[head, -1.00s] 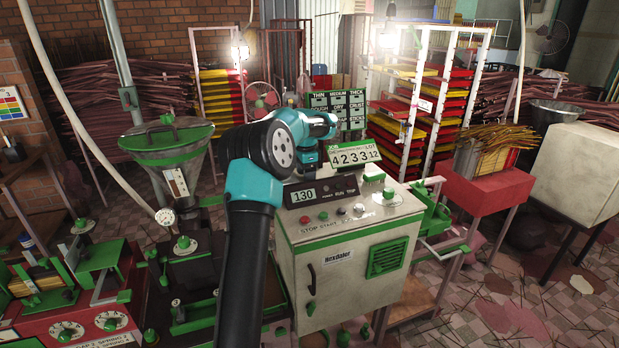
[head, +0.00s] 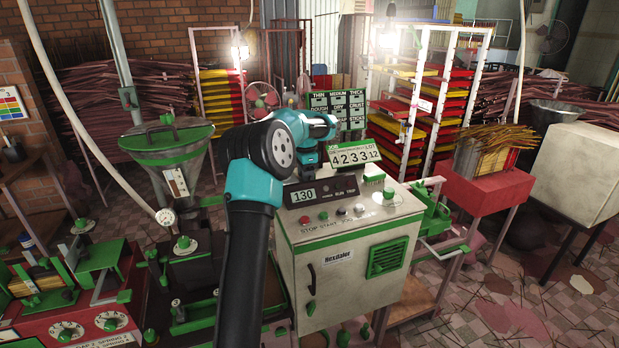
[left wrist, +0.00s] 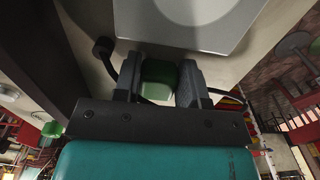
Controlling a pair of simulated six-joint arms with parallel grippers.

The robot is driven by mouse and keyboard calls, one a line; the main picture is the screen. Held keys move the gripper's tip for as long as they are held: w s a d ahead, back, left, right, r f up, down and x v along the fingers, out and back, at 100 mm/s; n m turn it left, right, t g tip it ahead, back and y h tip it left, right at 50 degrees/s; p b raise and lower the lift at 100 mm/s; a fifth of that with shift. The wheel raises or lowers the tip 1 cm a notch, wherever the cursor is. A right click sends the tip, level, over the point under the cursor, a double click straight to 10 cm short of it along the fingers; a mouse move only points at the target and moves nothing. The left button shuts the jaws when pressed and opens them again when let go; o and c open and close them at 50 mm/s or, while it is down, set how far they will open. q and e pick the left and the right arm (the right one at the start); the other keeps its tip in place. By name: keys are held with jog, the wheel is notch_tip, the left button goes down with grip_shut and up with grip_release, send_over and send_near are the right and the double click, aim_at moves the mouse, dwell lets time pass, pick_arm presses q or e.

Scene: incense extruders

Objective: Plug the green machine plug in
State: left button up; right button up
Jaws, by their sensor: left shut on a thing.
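My left gripper (left wrist: 160,88) is shut on a green block-like piece, which looks like the green plug (left wrist: 158,74), in the left wrist view. One dark finger sits on each side of it. A black cable (left wrist: 128,68) shows beside the fingers. A grey plate (left wrist: 205,22) lies just beyond the plug; I cannot tell whether they touch. In the head view my left gripper (head: 309,167) is at the back of the cream cabinet (head: 335,275) with green trim, partly behind its "130" display. The plug and any socket are hidden there. My right gripper is not in view.
The number sign (head: 355,155) stands close to the right of my left gripper. The steel hopper (head: 172,165) with a green lid stands to the left. A red table (head: 487,190) with incense sticks is at the right. Racks of trays (head: 420,100) stand behind.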

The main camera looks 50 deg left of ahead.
pick_arm(q)
jog(key=shift+c, duration=0.6)
notch_tip(320, 180, up, 10)
jog(key=shift+s, duration=0.1)
dwell(0.5)
jog(key=s+a, duration=0.1)
jog(key=s, duration=0.1)
jog(key=s+a, duration=0.1)
jog(key=s, duration=0.2)
jog(key=s+a, duration=0.2)
jog(key=s, duration=0.1)
jog(key=shift+f, duration=0.25)
jog(key=shift+f, duration=0.15)
jog(key=shift+f, duration=2.8)
jog(key=shift+f, duration=0.6)
